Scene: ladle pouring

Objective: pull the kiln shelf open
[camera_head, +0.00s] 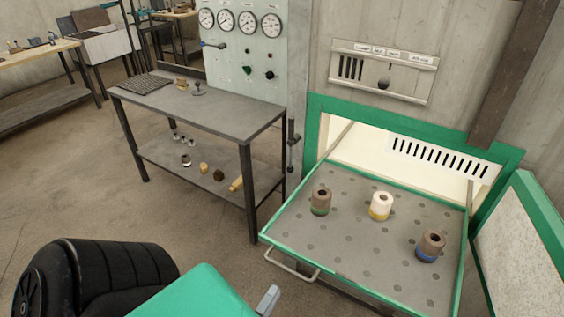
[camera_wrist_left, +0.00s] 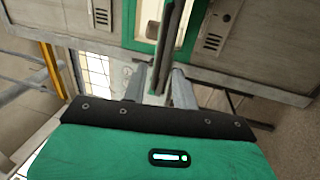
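The kiln shelf (camera_head: 345,262) is a grey perforated tray with a green rim, standing well out of the green-framed kiln opening (camera_head: 370,140). A metal bar handle (camera_head: 292,272) is on its front edge, at the left. Three pots stand upright on it: brown and green (camera_head: 321,201), cream and yellow (camera_head: 381,206), brown and blue (camera_head: 431,245). My left gripper (camera_head: 268,300) is at the bottom edge, just left of and below the handle in the picture, apart from it. In the left wrist view its fingers (camera_wrist_left: 160,88) are spread with nothing held. My right gripper is not visible.
The green-edged kiln door (camera_head: 526,235) stands open at the right. A grey metal table (camera_head: 200,105) with small items on its top and lower shelf is left of the kiln. A gauge panel (camera_head: 243,50) rises behind it. Bare floor (camera_head: 95,200) lies to the left.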

